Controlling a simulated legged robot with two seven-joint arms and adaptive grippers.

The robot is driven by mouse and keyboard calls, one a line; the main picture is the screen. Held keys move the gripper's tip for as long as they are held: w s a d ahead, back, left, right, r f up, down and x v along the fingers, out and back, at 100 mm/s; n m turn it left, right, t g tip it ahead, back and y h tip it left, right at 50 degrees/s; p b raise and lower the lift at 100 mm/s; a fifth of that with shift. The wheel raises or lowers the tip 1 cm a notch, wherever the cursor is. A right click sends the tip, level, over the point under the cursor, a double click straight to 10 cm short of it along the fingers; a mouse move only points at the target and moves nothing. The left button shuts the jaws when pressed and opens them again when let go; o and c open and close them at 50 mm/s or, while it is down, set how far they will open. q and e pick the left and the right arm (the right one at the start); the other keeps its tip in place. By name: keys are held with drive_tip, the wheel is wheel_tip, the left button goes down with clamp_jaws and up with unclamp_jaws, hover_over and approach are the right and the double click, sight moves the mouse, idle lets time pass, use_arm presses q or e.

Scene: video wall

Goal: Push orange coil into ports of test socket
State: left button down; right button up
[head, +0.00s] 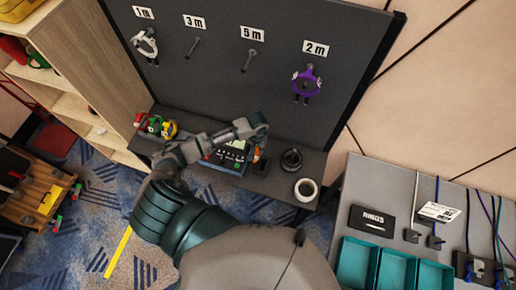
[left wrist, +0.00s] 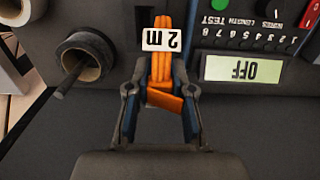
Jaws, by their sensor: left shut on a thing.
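My left gripper (head: 258,140) is over the shelf below the dark wall panel. In the left wrist view my left gripper (left wrist: 160,75) is shut on the orange coil (left wrist: 164,104), which has a "2 m" tag (left wrist: 162,40). A bit of orange coil (head: 257,155) shows below the gripper in the head view. The tester (head: 235,156) stands just left of it, partly behind my arm; in the left wrist view the tester (left wrist: 245,45) shows a screen reading "OFF". The socket's ports are not clearly visible, nor whether the coil touches them. My right gripper is not in view.
A black roll (head: 291,160) and a white roll (head: 306,190) stand right of the gripper. Red, green and yellow coils (head: 158,126) lie at the shelf's left. A purple coil (head: 306,84) and a white coil (head: 146,45) hang on the panel.

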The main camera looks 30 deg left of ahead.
use_arm(q)
drive_tip(key=shift+d+r, duration=0.1)
drive_tip(key=shift+d, duration=0.35)
drive_tip(key=d, duration=0.1)
drive_tip(key=d+f, duration=0.1)
drive_tip(key=d, duration=0.1)
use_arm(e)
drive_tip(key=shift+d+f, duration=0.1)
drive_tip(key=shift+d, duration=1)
use_arm(q)
drive_tip(key=shift+a+f, duration=0.1)
drive_tip(key=shift+f, duration=0.05)
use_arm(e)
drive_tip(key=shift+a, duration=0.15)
